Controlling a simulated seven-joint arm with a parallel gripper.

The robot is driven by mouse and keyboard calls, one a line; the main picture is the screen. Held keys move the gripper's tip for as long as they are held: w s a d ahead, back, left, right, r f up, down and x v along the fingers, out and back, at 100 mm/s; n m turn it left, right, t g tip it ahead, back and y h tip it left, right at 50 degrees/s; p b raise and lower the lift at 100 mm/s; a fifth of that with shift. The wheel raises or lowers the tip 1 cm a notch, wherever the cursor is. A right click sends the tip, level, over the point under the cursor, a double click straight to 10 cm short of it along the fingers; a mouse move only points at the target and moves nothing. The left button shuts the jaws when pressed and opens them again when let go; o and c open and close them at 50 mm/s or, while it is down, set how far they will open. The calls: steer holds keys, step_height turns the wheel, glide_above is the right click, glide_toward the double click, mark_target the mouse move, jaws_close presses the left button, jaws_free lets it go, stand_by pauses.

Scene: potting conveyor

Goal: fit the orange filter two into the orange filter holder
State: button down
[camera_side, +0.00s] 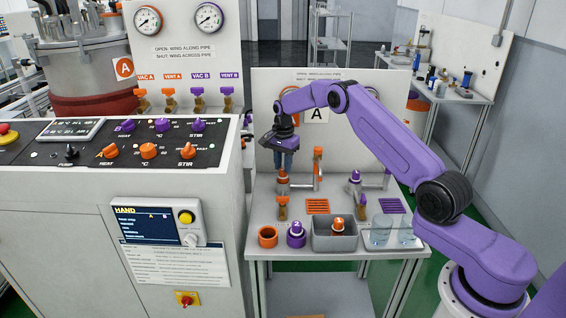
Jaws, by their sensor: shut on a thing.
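My gripper (284,166) points down at the back left of the small table, directly above the orange filter holder (282,187). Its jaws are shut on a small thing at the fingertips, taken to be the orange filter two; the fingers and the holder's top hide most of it. I cannot tell whether it is seated in the holder or just above it. The holder has an orange-handled valve below it and a pipe with an upright orange handle to its right.
An open orange cup (268,236) and a purple cup with a filter marked 2 (296,235) stand at the front. A grey bin (335,243) holds an orange filter marked 1 (338,226). Glass beakers (381,229) stand on a white tray. A purple-marked holder (355,186) stands right.

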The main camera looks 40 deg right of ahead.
mark_target(283, 169)
steer(key=shift+f, duration=0.4)
steer(key=c, duration=0.8)
jaws_free()
step_height(283, 169, up, 17)
steer(key=shift+r, duration=0.2)
